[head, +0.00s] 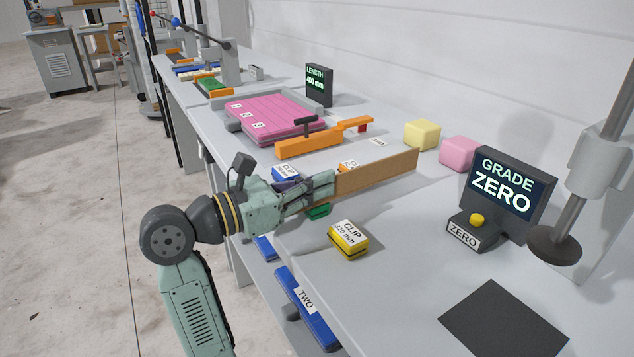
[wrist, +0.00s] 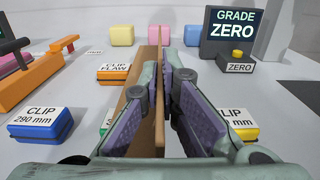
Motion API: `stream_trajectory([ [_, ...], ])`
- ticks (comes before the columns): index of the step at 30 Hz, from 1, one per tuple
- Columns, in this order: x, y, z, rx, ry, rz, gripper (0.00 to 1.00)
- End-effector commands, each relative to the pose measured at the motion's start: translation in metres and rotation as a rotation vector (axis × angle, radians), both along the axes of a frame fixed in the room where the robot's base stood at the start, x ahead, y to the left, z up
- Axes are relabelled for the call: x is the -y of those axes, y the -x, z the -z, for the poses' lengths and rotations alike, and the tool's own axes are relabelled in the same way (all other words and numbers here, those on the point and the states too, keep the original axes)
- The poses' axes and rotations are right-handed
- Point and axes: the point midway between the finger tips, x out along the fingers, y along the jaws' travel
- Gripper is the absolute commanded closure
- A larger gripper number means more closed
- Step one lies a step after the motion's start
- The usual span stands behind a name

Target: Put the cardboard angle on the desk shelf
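The cardboard angle (head: 385,174) is a long brown strip held level above the workbench, pointing right and away from me. My gripper (head: 328,187) is shut on its near end. In the wrist view, my gripper (wrist: 162,80) has one finger on each side of an upright brown wall of the angle (wrist: 159,115). More brown shows left of the left finger, and the fingers hide part of the piece. No surface is plainly marked as the desk shelf. A lower ledge with blue pieces, one labelled TWO (head: 308,306), runs under the bench's front edge.
Below and around the angle lie a yellow clip box (head: 348,238), a blue clip box (head: 286,174) and an orange clip box (wrist: 113,72). A GRADE ZERO display (head: 505,190), yellow block (head: 422,134) and pink block (head: 460,151) stand behind. A dark mat (head: 505,320) lies front right.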

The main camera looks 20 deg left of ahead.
Motion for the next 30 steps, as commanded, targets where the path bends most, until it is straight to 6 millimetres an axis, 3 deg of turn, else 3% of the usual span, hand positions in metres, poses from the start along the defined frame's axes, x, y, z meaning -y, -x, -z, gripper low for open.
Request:
stream_trajectory([
  [6, 0.000, 0.000, 0.008, 0.001, 0.001, 0.000, 1.00],
  [7, 0.000, 0.000, 0.006, 0.000, 0.000, 0.000, 0.94],
  [16, 0.000, 0.000, 0.005, -0.001, 0.001, 0.000, 0.75],
  [25, 0.000, 0.000, 0.004, 0.000, 0.000, 0.000, 0.75],
  [30, 0.000, 0.000, -0.012, 0.000, 0.000, 0.000, 0.75],
])
